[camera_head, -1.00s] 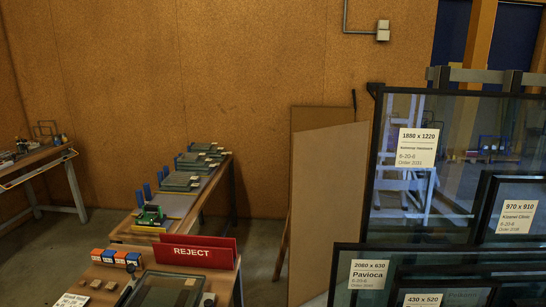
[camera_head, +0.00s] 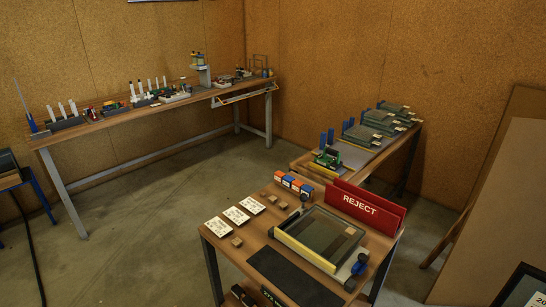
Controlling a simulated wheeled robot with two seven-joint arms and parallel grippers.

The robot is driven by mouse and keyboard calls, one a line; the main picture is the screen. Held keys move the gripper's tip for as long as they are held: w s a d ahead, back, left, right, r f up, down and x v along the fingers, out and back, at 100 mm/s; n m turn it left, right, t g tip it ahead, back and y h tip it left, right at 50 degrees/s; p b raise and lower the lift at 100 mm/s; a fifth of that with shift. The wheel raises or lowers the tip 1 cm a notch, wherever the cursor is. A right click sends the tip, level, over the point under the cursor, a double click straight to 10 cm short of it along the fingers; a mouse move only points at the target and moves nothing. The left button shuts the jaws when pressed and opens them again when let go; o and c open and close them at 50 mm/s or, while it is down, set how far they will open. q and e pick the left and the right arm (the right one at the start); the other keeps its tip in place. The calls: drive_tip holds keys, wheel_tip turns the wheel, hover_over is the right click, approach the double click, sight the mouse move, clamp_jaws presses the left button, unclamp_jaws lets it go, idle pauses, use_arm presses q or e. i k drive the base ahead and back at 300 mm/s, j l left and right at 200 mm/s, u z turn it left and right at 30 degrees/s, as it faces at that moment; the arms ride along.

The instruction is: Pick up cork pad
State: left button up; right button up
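Several small brown blocks that look like cork pads lie on the near wooden table. One cork pad (camera_head: 237,242) sits by the white cards near the left edge. Two more, a cork pad (camera_head: 272,199) and another cork pad (camera_head: 283,206), lie behind it near the orange and blue boxes. A small tan square (camera_head: 350,231) lies at the far right corner of the framed glass panel (camera_head: 325,235); I cannot tell if it is cork. Neither of my grippers shows in the view.
The near table (camera_head: 224,257) also holds white cards (camera_head: 237,215), orange and blue boxes (camera_head: 293,184), a dark mat (camera_head: 290,277) and a red REJECT sign (camera_head: 362,204). A second table (camera_head: 305,164) stands behind. A long bench (camera_head: 110,122) runs along the left wall. Floor (camera_head: 165,215) between is open.

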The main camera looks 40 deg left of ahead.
sight(237, 241)
drive_tip(key=u, duration=0.9)
